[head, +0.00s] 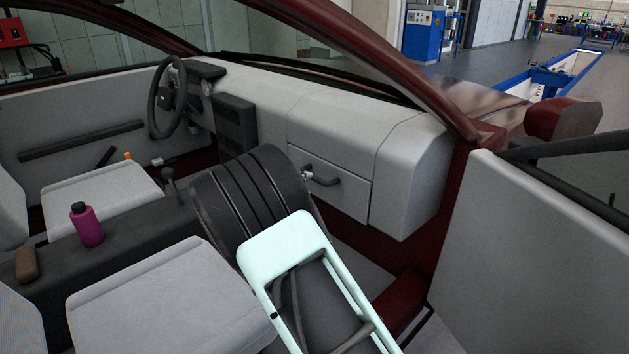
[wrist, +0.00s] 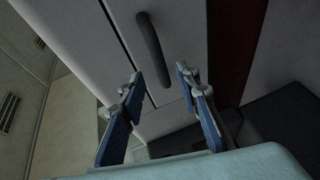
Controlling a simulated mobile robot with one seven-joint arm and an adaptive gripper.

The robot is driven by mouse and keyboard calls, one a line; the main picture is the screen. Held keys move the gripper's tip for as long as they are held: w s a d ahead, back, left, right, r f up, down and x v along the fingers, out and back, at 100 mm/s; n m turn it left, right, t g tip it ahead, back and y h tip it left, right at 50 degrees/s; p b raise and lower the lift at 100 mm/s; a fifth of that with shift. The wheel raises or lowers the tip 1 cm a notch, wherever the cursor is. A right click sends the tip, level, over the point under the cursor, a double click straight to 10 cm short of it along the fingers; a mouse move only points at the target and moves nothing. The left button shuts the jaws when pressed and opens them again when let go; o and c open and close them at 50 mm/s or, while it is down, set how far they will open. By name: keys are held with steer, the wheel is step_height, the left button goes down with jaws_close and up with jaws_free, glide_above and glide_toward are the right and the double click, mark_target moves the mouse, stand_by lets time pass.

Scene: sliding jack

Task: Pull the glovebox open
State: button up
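The glovebox (head: 348,198) is a light grey drawer-like front in the right half of the dashboard, and it looks closed. Its dark curved handle (head: 325,181) shows in the head view just right of my gripper. In the wrist view the handle (wrist: 151,45) runs from the top centre down to between the fingertips. My gripper (wrist: 161,77) is open, with one blue-padded finger on each side of the handle's lower end. I cannot tell whether either finger touches it. In the head view my arm hides most of the gripper.
The grey dashboard (head: 335,125) runs above the glovebox. A seat (head: 165,305), a purple bottle (head: 87,226) on the dark console and a brown object (head: 27,264) lie left of my arm. The open door (head: 530,260) stands at right. The dark red sill lies below.

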mark_target(313, 179)
steer(key=b+x, duration=0.1)
steer(key=x, duration=0.6)
steer(key=shift+w+d, duration=0.1)
steer(key=shift+w, duration=0.1)
steer(key=shift+c, duration=0.5)
jaws_close()
